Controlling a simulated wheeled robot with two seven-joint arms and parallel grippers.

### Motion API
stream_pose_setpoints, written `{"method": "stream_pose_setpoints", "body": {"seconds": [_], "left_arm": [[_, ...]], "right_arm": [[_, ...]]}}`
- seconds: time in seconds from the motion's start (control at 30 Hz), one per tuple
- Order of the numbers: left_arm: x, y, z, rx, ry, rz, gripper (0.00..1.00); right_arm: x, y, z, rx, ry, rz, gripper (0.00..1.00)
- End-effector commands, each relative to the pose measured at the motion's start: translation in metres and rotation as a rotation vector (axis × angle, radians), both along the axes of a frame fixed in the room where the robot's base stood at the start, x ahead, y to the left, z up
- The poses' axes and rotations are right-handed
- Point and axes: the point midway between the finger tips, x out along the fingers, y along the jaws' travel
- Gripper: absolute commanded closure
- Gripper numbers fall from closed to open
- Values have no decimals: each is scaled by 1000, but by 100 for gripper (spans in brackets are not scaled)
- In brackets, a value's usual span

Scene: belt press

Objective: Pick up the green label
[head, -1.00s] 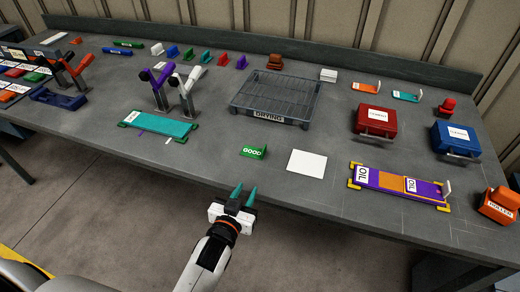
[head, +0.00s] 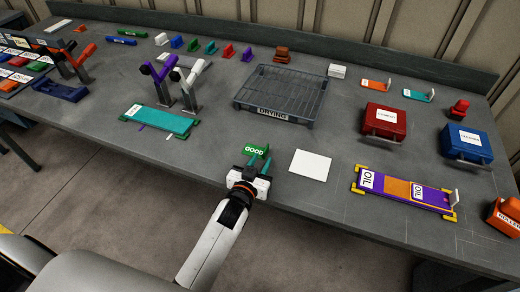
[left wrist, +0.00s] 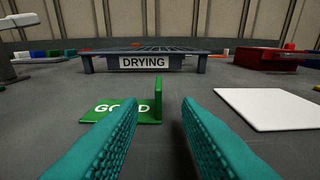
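The green label (head: 256,151), marked GOOD in white, lies on the grey table near its front edge, with a small upright tab at its right end. It also shows in the left wrist view (left wrist: 150,104), just beyond the fingertips. My left gripper (head: 258,163) is open, its teal fingers pointing at the label. In the left wrist view (left wrist: 160,110) the upright tab stands in the gap between the two fingers, a little ahead of them. The left finger overlaps part of the label's lettering. My right gripper does not show.
A white square sheet (head: 310,165) lies right of the label. A drying rack (head: 283,92) stands behind it. A teal board (head: 160,121) is to the left, and a purple and orange OIL board (head: 404,190) to the right. Red (head: 384,121) and blue (head: 466,143) cases stand farther right.

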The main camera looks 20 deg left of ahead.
Motion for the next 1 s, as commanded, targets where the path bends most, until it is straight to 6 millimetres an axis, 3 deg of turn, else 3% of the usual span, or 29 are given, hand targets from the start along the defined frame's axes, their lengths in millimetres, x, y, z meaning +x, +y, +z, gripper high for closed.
{"method": "stream_pose_setpoints", "body": {"seconds": [0.4, 0.67, 0.9, 1.0], "left_arm": [[50, -1, -2, 0, -1, -1, 69], [54, -1, -4, -1, 1, -1, 69], [53, -1, -4, 0, 0, -1, 100], [53, -1, -4, 0, 1, -1, 100]], "right_arm": [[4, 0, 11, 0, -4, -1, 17], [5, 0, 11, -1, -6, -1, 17], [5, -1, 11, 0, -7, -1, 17], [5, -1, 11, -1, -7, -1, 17]]}}
